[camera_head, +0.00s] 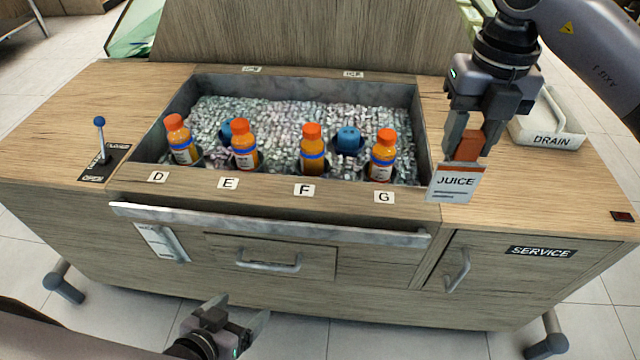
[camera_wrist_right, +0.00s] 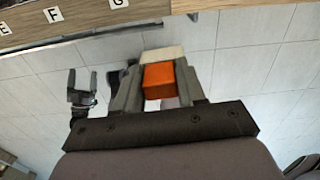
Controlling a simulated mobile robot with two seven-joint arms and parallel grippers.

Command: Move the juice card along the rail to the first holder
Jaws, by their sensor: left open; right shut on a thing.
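The juice card (camera_head: 456,184) is a white sign reading JUICE with an orange block (camera_wrist_right: 159,80) as its grip. My right gripper (camera_head: 468,146) is shut on this block. The card appears upright above the counter's front right part, up and right of the rail's right end. The grey metal rail (camera_head: 270,226) runs along the counter front. Which part is the first holder I cannot tell. My left gripper (camera_head: 240,318) is open and empty, low in front of the counter; it also shows in the right wrist view (camera_wrist_right: 80,88).
Several orange juice bottles (camera_head: 312,148) stand in the ice bin (camera_head: 300,88) behind labels D to G. A white card (camera_head: 160,243) hangs below the rail's left part. A drain tray (camera_head: 550,125) and a lever (camera_head: 101,140) sit on the counter's ends.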

